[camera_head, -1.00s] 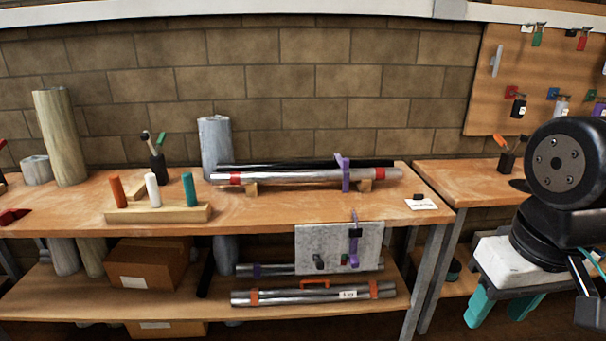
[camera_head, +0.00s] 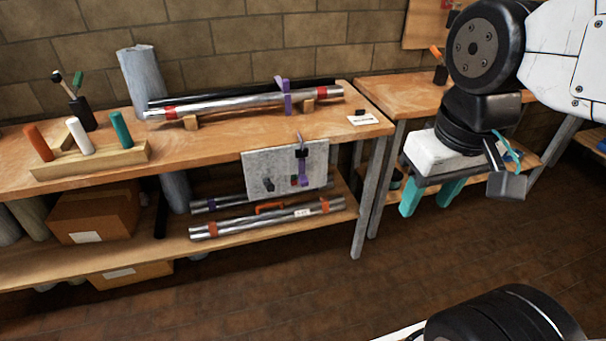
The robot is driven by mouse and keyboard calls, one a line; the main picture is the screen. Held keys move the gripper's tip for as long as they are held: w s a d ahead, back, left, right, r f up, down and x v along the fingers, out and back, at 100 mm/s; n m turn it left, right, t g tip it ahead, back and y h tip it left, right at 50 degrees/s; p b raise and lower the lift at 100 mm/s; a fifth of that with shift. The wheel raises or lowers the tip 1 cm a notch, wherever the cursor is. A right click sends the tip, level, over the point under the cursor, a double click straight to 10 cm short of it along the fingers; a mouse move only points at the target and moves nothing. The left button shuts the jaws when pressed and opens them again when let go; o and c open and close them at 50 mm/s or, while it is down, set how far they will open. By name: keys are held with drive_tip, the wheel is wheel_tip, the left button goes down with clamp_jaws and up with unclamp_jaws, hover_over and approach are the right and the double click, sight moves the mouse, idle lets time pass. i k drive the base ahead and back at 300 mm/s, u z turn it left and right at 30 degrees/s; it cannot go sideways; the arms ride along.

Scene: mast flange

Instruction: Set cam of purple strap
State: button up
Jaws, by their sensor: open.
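A purple strap (camera_head: 283,98) stands around the silver tube and the black bar on the bench top, near their right end. A purple strip (camera_head: 303,168) also hangs over a grey panel at the bench front. A small black block (camera_head: 301,153), possibly the cam, sits on that strip; its setting is too small to tell. The silver tube (camera_head: 225,104) has red bands and rests on wooden blocks. My gripper (camera_head: 428,204), with two teal fingers pointing down, is open and empty. It is right of the bench in the picture, apart from the strap.
The grey panel (camera_head: 258,170) also carries a black knob and small red and green parts. Silver tubes (camera_head: 265,218) lie on the lower shelf. A wooden rack (camera_head: 92,160) holds orange, white and teal pegs. A white card (camera_head: 362,119) lies at the bench's right end. The floor (camera_head: 300,285) in front is clear.

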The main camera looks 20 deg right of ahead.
sight(270, 187)
drive_tip(key=z, duration=1.15)
drive_tip(key=k, duration=0.8)
drive_tip(key=u, duration=1.1)
drive_tip(key=i, duration=0.5)
drive_tip(key=u, duration=0.05)
